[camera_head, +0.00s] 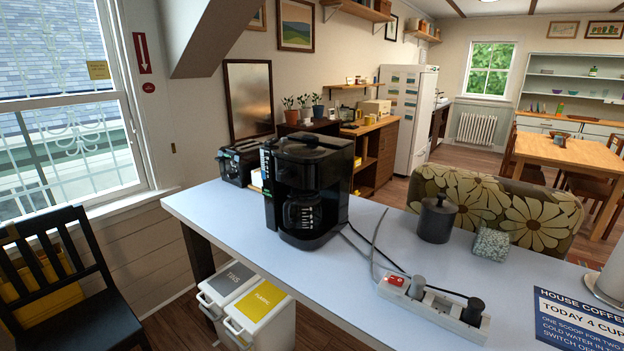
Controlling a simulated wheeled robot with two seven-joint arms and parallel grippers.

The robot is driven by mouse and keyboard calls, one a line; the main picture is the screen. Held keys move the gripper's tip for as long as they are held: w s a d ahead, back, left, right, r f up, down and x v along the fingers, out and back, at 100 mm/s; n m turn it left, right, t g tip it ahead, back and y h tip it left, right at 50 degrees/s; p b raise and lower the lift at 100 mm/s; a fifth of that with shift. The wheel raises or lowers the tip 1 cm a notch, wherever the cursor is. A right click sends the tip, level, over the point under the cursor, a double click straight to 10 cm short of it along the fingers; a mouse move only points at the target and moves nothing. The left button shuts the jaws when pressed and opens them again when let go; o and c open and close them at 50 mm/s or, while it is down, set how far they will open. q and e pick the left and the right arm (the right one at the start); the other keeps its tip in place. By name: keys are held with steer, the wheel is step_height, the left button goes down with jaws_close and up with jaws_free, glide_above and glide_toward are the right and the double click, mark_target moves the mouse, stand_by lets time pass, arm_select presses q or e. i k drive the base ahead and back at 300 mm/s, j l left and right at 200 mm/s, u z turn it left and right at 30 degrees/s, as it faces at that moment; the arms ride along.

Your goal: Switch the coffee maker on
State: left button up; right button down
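A black coffee maker (311,165) stands upright on the light table (215,207), left of the middle. Its glass carafe (302,214) sits in the front; I cannot tell whether the coffee maker is on. A white power strip (447,318) lies at the table's near side, with a red switch (396,281) at its left end. A grey plug (417,287) and a black plug (473,311) sit in the strip. A black cord runs from behind the coffee maker towards the strip, and a grey cord also reaches it. Neither gripper shows.
A black toaster-like appliance (238,164) stands behind the coffee maker. A dark lidded canister (436,220) and a speckled block (490,244) stand to the right. A blue sign (585,318) lies near right. A dark chair (60,270) and white bins (250,308) stand off the table.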

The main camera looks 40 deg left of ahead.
mark_target(272, 142)
steer(key=u, duration=1.45)
steer(key=i+j, duration=0.15)
steer(key=j, duration=0.3)
steer(key=i+j+u, duration=0.15)
steer(key=j, duration=0.3)
steer(key=i+j, duration=0.2)
steer(key=j, duration=0.2)
steer(key=i+j+u, duration=0.15)
steer(key=j, duration=0.3)
steer(key=i+j, duration=0.25)
steer(key=j, duration=0.15)
steer(key=u, duration=0.05)
